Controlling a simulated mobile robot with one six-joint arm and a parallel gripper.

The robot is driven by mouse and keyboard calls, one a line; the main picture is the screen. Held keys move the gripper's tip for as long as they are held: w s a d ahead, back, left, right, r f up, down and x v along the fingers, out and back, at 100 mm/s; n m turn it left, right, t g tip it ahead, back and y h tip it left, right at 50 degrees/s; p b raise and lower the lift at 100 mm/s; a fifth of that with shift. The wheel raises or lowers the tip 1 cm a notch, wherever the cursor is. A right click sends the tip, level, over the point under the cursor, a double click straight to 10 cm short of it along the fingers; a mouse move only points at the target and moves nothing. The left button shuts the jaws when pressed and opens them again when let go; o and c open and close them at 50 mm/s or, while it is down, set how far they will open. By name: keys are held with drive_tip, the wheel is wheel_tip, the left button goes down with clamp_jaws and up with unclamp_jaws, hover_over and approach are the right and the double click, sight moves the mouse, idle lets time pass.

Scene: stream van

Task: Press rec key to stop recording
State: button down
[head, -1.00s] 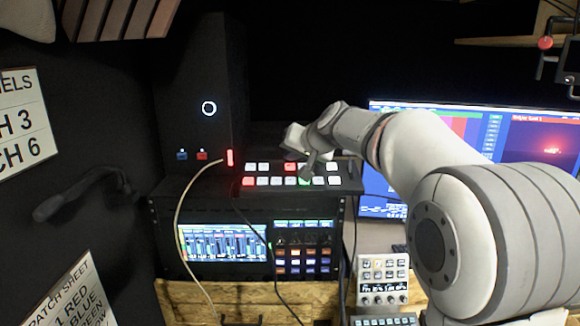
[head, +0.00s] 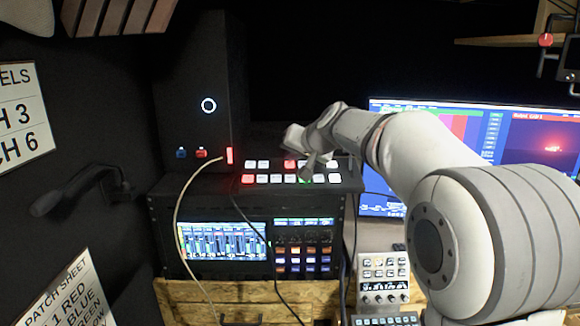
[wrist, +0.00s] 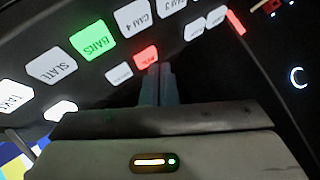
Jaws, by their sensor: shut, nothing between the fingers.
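A switcher panel (head: 345,181) with two rows of keys sits on top of the rack. Its upper row has one small red-lit key (head: 289,163), also in the wrist view (wrist: 146,57), where its upside-down label is too small to read surely. My gripper (head: 306,174) is over the panel, close to that key. In the wrist view the fingertips (wrist: 160,68) are together and empty, beside the red key's edge. I cannot tell whether they touch it. A green BARS key (wrist: 94,40) and a white SLATE key (wrist: 58,65) are lit nearby.
A dark tower (head: 200,75) with a ring light stands behind left. A pale cable (head: 177,225) hangs in front of the rack. A monitor (head: 480,125) stands behind my arm at right. A small white keypad (head: 384,278) is lower right.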

drive_tip(key=shift+w+f+b, duration=0.1)
drive_tip(key=shift+f+b, duration=0.35)
idle(0.6)
drive_tip(key=shift+r, duration=0.1)
drive_tip(key=shift+s+r+p, duration=0.2)
drive_tip(key=shift+r+p, duration=0.25)
drive_tip(key=shift+r, duration=0.3)
drive_tip(key=r+p, duration=0.1)
drive_tip(key=r, duration=0.1)
drive_tip(key=s+r+p, duration=0.1)
drive_tip(key=r+p, duration=0.1)
drive_tip(key=r, duration=0.1)
drive_tip(key=shift+s, duration=0.15)
idle(0.6)
drive_tip(key=s+d+f+g+h, duration=0.2)
drive_tip(key=s+d+f, duration=0.2)
drive_tip(key=s+f, duration=0.4)
drive_tip(key=s+d+f+g+h, duration=0.2)
drive_tip(key=s+d+f, duration=0.3)
drive_tip(key=s, duration=1.1)
drive_tip(key=s+d+f+n+g+h, duration=0.1)
drive_tip(key=s+d+f+g, duration=0.2)
drive_tip(key=s+f, duration=0.8)
drive_tip(key=shift+s+d+h, duration=0.4)
drive_tip(key=shift+s+d, duration=0.35)
drive_tip(key=shift+s, duration=0.2)
